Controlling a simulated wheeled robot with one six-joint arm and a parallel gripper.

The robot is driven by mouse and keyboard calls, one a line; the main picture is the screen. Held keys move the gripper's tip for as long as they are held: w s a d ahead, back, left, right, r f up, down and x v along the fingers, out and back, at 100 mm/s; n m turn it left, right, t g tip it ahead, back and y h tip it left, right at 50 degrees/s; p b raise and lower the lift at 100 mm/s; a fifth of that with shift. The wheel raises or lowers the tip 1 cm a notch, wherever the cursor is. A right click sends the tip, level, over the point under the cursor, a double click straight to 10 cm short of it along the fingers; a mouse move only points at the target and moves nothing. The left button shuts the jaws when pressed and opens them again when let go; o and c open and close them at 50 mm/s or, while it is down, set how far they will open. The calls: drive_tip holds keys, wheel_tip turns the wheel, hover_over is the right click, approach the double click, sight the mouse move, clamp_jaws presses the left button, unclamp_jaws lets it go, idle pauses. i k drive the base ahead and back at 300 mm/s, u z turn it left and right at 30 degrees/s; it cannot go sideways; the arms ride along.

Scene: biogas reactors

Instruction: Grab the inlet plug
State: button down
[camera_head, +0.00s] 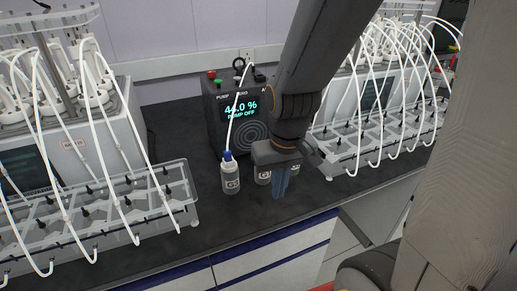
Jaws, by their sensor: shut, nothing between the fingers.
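My gripper (281,194) points down over the dark bench, in front of the pump's right side. Its fingers are together with nothing between them. A clear bottle (231,182) with a blue cap (228,156) stands upright left of my gripper, apart from it. A thin white tube (236,118) runs up from the cap in front of the pump. I cannot tell for certain which part is the inlet plug; small plugs are too small to make out.
Clear racks with many white tubes stand at left (150,213) and right (345,160). The bench front (235,217) is clear.

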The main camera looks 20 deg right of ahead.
sight(227, 154)
drive_tip(key=z, duration=0.1)
drive_tip(key=k, duration=0.75)
drive_tip(key=u, duration=0.3)
drive_tip(key=i, duration=0.5)
drive_tip(key=u, duration=2.4)
drive_tip(key=k, duration=0.95)
drive_tip(key=z, duration=1.3)
drive_tip(key=i, duration=0.5)
